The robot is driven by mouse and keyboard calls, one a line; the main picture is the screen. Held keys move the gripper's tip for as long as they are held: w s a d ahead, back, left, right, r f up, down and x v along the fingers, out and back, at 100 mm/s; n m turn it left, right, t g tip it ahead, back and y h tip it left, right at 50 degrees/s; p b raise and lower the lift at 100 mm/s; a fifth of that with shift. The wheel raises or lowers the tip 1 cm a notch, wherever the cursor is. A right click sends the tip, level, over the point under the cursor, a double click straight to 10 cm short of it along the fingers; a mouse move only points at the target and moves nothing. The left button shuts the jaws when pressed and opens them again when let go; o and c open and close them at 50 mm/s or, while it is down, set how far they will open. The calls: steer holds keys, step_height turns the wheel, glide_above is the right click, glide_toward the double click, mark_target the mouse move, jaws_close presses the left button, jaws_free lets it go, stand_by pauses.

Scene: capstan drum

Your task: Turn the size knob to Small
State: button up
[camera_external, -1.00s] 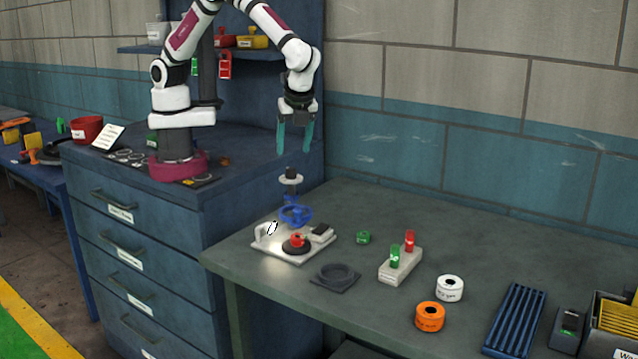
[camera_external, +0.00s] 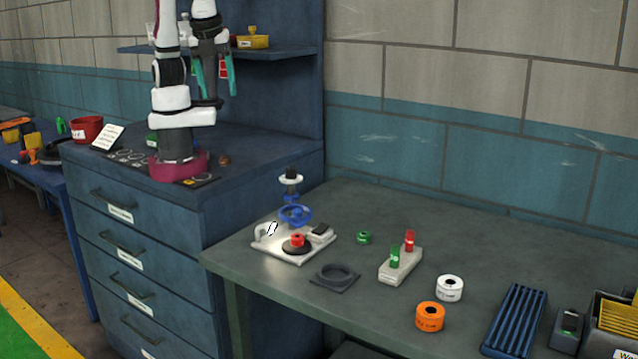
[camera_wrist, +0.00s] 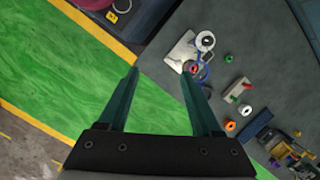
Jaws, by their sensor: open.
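A light base plate (camera_external: 268,246) on the workbench carries a blue handwheel (camera_external: 295,215), a red part on a black disc (camera_external: 296,246), and a post topped by a white disc (camera_external: 290,179) and a dark cap. In the wrist view the plate (camera_wrist: 178,53) and white disc (camera_wrist: 205,41) lie beyond my right finger. No "Small" marking is readable, and I cannot tell which part is the size knob. My gripper (camera_external: 214,88) is open and empty, high above the cabinet, left of and well apart from the plate. Its two teal fingers (camera_wrist: 159,74) stand apart in the wrist view.
Right of the plate are a dark ring fixture (camera_external: 335,276), a block with green and red pegs (camera_external: 400,268), and white (camera_external: 449,288) and orange (camera_external: 430,317) rolls. A shelf (camera_external: 275,53) with a yellow bin is behind my gripper. The air above the bench is clear.

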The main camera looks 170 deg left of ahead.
steer(key=s+d+m+t, duration=0.1)
steer(key=s+d+m, duration=0.1)
steer(key=s+d, duration=0.4)
steer(key=shift+d+f+y, duration=0.3)
steer(key=shift+d+f, duration=0.05)
steer(key=shift+d, duration=0.25)
steer(key=s+d+f+m+t, duration=0.1)
steer(key=s+d+f, duration=0.2)
steer(key=s, duration=0.2)
steer(key=shift+s+d+m+t, duration=0.2)
steer(key=shift+m+t, duration=0.1)
